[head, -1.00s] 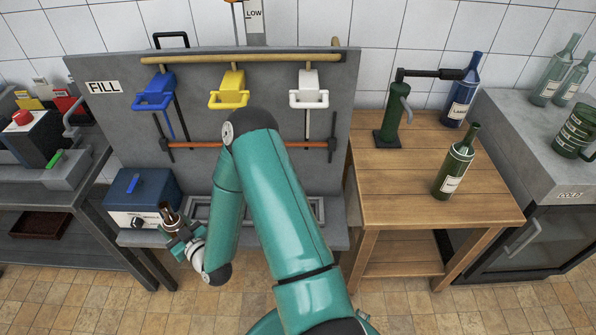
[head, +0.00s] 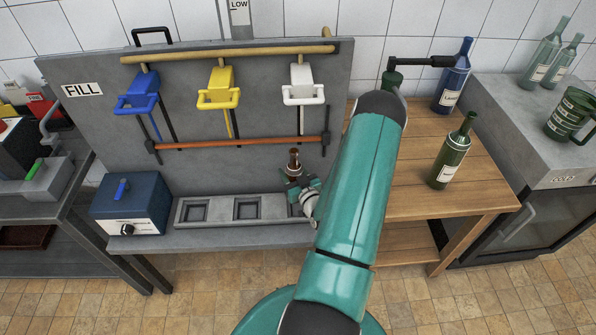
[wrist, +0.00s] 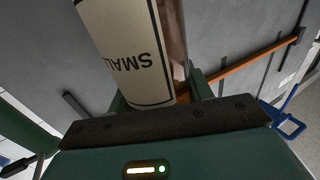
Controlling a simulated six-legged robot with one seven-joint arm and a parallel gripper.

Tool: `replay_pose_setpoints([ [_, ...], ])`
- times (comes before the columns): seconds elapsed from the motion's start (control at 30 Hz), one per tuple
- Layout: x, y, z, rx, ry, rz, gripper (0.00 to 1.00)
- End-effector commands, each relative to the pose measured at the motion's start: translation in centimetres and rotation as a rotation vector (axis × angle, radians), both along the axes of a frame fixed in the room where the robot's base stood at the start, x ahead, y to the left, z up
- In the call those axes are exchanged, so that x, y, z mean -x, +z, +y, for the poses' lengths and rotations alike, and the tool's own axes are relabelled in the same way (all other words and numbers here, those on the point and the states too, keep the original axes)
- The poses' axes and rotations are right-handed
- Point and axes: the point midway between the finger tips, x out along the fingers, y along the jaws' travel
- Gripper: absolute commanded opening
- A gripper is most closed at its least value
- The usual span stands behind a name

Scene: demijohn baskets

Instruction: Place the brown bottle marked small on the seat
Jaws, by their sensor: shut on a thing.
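The brown bottle (head: 294,164) is upright in my gripper (head: 298,184), which is shut on it. In the wrist view its cream label (wrist: 127,50) reads SMALL, upside down. In the head view the bottle is below the white-handled lever (head: 304,92), near the right end of a grey tray (head: 220,221) with square recesses. The left and middle recesses show empty; my gripper partly hides the right one. I take these recesses to be the seats. The bottle's base is hidden behind my gripper, and I cannot tell its height above the tray.
A red-brown bar (head: 230,143) crosses the panel behind the bottle. Blue (head: 138,96) and yellow (head: 217,90) levers hang left of the white one. A blue box (head: 130,208) stands left of the tray. A wooden table (head: 440,205) with a green bottle (head: 454,154) is at right.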

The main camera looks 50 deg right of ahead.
Motion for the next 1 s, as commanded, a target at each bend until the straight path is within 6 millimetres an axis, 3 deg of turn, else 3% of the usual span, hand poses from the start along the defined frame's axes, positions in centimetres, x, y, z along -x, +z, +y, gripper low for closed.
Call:
replay_pose_setpoints([
  [0.17, 1.6, -0.1, -1.6, 0.000, -0.021, 0.004, 0.18],
  [0.57, 1.5, -0.3, -1.5, 0.000, -0.021, 0.005, 0.18],
  [1.0, 1.4, -3.8, -1.5, 0.000, -0.020, 0.005, 0.18],
])
